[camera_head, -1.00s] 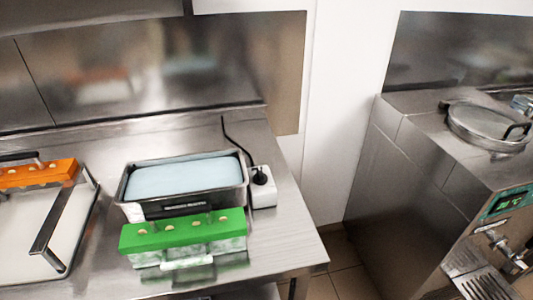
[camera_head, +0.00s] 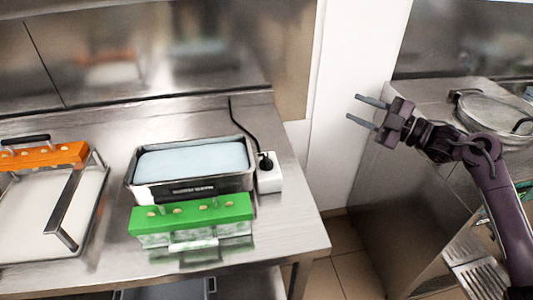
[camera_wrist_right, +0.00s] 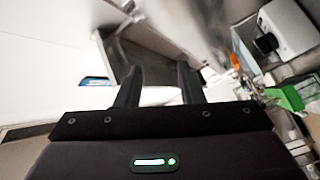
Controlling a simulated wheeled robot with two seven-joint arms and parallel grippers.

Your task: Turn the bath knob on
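The bath (camera_head: 190,188) is a steel tub of pale blue liquid on the steel counter in the head view. Its dark front panel with small markings shows just above a green-topped mold (camera_head: 190,212). A knob on it is too small to make out. My right gripper (camera_head: 364,111) is open and empty, raised to the right of the bath and pointing left. In the right wrist view its two dark fingers (camera_wrist_right: 158,88) stand apart with nothing between them. The green mold (camera_wrist_right: 287,97) shows at the right there. My left gripper is not in view.
A white power box (camera_head: 269,180) with a black plug stands right of the bath. A tray (camera_head: 30,225) with an orange-topped mold (camera_head: 42,156) sits at the left. A steel machine with a round lid (camera_head: 490,113) stands at the right, across a floor gap.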

